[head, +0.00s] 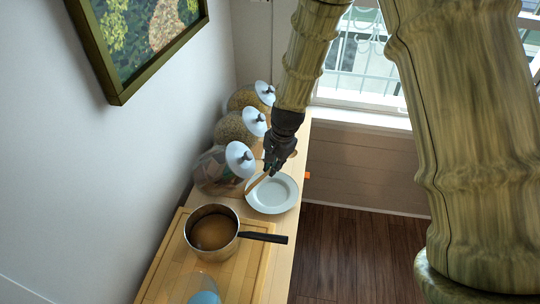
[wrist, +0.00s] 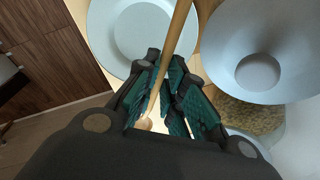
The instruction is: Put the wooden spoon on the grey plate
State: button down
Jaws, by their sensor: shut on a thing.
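The wooden spoon (wrist: 179,32) is held between the fingers of my gripper (wrist: 164,88), which is shut on its handle. In the head view the spoon (head: 257,182) slants down from my gripper (head: 271,168) over the left part of the grey plate. The pale grey plate (head: 284,206) lies on the wooden counter, just below my gripper. In the wrist view the plate (wrist: 112,37) shows at the top, partly behind the spoon. I cannot tell whether the spoon touches the plate.
Several glass jars with pale lids (head: 239,160) stand along the wall, close left of the plate. A saucepan (head: 211,230) with a dark handle (head: 263,238) sits on a cutting board (head: 171,262) nearer to me. A glass bowl (head: 203,290) is at the bottom. The counter's right edge is close to the plate.

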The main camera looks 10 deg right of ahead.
jog(key=f+b, duration=0.2)
jog(key=f, duration=0.1)
jog(key=f+b, duration=0.2)
jog(key=shift+s, duration=0.25)
jog(key=shift+s+f+b, duration=0.3)
jog(key=shift+s+f, duration=0.25)
jog(key=shift+s, duration=0.05)
jog(key=shift+w+a+f, duration=0.1)
jog(key=shift+w+f, duration=0.3)
jog(key=shift+f, duration=0.4)
jog(key=shift+s+r, duration=0.15)
jog(key=shift+s, duration=0.1)
jog(key=c, duration=1.4)
grip_release()
jog(key=shift+w, duration=0.15)
jog(key=shift+c, duration=0.2)
jog(key=o, duration=0.5)
